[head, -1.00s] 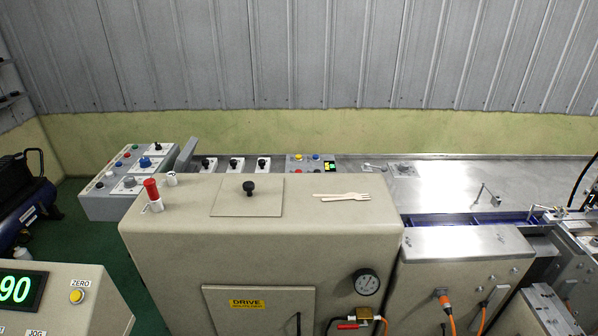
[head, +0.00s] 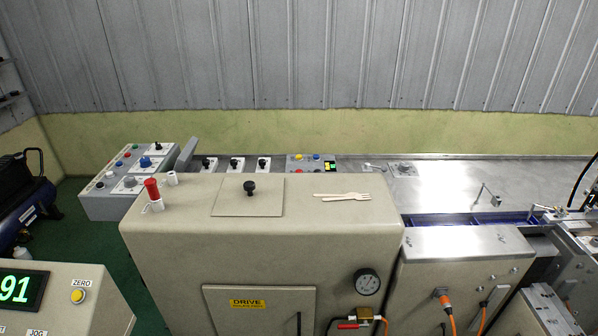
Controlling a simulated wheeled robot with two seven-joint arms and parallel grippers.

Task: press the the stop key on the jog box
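A beige box (head: 62,306) at the lower left of the head view carries a green digital display (head: 16,289) that reads 91, cut by the left edge. A yellow button (head: 78,296) labelled ZERO sits right of the display. I cannot make out a key marked stop in this view. Neither of my grippers shows.
A large beige cabinet marked DRIVE (head: 262,250) fills the middle, with a wooden fork and stick (head: 342,196) and a red-capped item (head: 152,189) on top. A grey control panel (head: 130,180) stands behind left. A steel table (head: 450,185) extends right. Green floor (head: 85,245) shows at left.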

